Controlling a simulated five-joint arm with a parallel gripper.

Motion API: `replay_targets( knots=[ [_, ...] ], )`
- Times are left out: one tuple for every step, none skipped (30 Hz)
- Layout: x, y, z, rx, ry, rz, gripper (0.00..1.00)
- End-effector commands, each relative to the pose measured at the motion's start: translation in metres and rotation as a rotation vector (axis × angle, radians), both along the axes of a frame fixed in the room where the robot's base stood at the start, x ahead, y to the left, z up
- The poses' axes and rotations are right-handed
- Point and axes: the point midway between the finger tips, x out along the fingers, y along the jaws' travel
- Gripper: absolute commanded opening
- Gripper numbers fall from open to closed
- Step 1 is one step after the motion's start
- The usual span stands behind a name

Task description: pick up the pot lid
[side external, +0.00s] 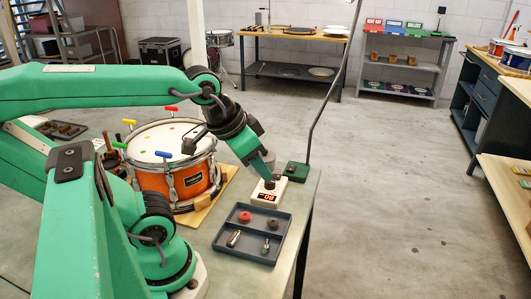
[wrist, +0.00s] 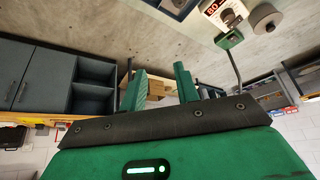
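I cannot pick out a pot lid with certainty. A round grey piece with a small centre knob (wrist: 266,18) shows at the top right of the wrist view. In the side view a grey round thing (side external: 269,158) is partly hidden behind my gripper (side external: 264,172); I cannot tell if it is the same piece.
A blue-grey tray (side external: 228,251) with small parts lies in front of the white box. An orange drum (side external: 168,182) with coloured-handled keys stands left on a wooden board. A green base (side external: 297,171) with a tall curved stem stands behind. The bench's right edge is near.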

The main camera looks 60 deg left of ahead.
Motion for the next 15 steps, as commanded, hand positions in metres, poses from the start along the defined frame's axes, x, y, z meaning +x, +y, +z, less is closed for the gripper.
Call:
replay_targets(
  knots=[
    [0.0001,0.0,0.0,0.0,0.0,0.0,0.41],
    [0.0001,0.0,0.0,0.0,0.0,0.0,0.47],
    [0.0001,0.0,0.0,0.0,0.0,0.0,0.55],
    [0.0001,0.0,0.0,0.0,0.0,0.0,0.61],
    [0.0001,0.0,0.0,0.0,0.0,0.0,0.67],
    [0.0001,0.0,0.0,0.0,0.0,0.0,0.75],
    [0.0001,0.0,0.0,0.0,0.0,0.0,0.81],
    [0.0001,0.0,0.0,0.0,0.0,0.0,0.86],
    [0.0001,0.0,0.0,0.0,0.0,0.0,0.94],
    [0.0001,0.0,0.0,0.0,0.0,0.0,0.99],
    [0.0001,0.0,0.0,0.0,0.0,0.0,0.99],
    [0.0001,0.0,0.0,0.0,0.0,0.0,0.99],
    [0.0001,0.0,0.0,0.0,0.0,0.0,0.99],
    [0.0001,0.0,0.0,0.0,0.0,0.0,0.99],
    [0.0001,0.0,0.0,0.0,0.0,0.0,0.99]
  ],
)
